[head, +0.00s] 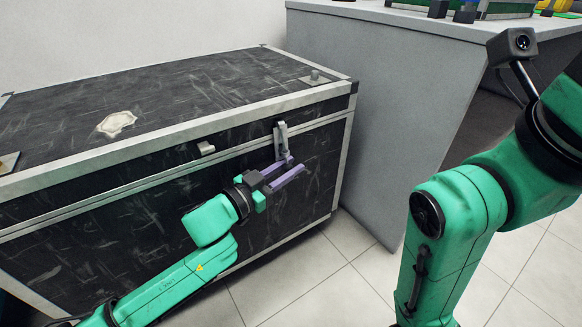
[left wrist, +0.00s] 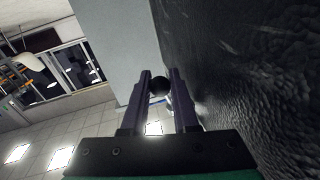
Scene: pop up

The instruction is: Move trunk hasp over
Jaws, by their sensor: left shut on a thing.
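The dark, scuffed trunk (head: 130,185) with metal edging stands shut at the left of the head view. Its metal hasp (head: 281,138) hangs on the front face near the right end, just under the lid edge. My left gripper (head: 294,171) is at the hasp's lower end, its purple fingers pointing right along the trunk front. In the left wrist view, the fingers (left wrist: 158,88) are shut on a dark round knob (left wrist: 159,85), which appears to be the hasp's end. The fingers partly hide the hasp's lower part. My right gripper is outside the head view.
A grey table (head: 390,90) stands close to the trunk's right side. Tiled floor (head: 335,275) lies clear in front. My right arm fills the right side.

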